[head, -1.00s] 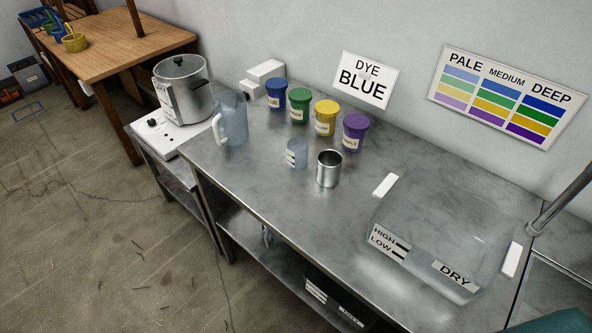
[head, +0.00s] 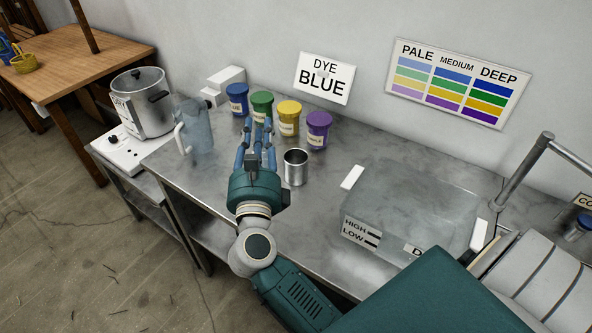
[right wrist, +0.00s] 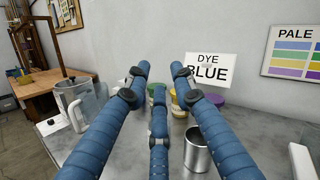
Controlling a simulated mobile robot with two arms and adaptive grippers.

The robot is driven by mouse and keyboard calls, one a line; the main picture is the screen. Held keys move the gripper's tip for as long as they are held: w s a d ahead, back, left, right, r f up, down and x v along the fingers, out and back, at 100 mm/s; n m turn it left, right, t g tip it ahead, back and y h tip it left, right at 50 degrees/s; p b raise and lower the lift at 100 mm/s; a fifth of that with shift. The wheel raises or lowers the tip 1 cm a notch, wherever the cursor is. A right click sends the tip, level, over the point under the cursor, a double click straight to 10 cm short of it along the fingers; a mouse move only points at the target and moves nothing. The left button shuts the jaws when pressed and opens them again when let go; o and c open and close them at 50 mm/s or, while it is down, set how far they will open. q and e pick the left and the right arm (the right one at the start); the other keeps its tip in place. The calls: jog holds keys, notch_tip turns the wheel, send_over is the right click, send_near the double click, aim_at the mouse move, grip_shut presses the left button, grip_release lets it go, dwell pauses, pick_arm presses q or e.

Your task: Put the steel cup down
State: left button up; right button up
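The steel cup (head: 296,169) stands upright on the metal table (head: 340,150), open end up. It also shows at the lower right in the right wrist view (right wrist: 197,155). My right gripper (head: 256,142) is just left of the cup, apart from it, its blue fingers spread and nothing seen between them. My left gripper is not in view.
A clear pitcher (head: 196,128) and a pot (head: 142,105) are left. Blue (head: 237,101), green (head: 262,105), yellow (head: 289,120) and purple (head: 318,132) tubs stand behind. A clear tank (head: 405,210) is right. The small clear beaker is hidden behind my gripper.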

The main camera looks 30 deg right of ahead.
aim_at(296, 167)
notch_tip(296, 167, down, 11)
jog(key=s+d+m+g+y, duration=0.1)
jog(key=s+m+g, duration=0.1)
jog(key=m+g, duration=0.55)
jog(key=p+x, duration=0.1)
jog(key=x, duration=0.2)
jog(key=p+x, duration=0.1)
jog(key=x, duration=0.3)
jog(key=p+x, duration=0.1)
jog(key=x, duration=0.3)
jog(key=shift+s+d+f+p, duration=0.15)
jog(key=shift+s+f+p, duration=0.1)
jog(key=shift+s+p, duration=0.1)
grip_shut()
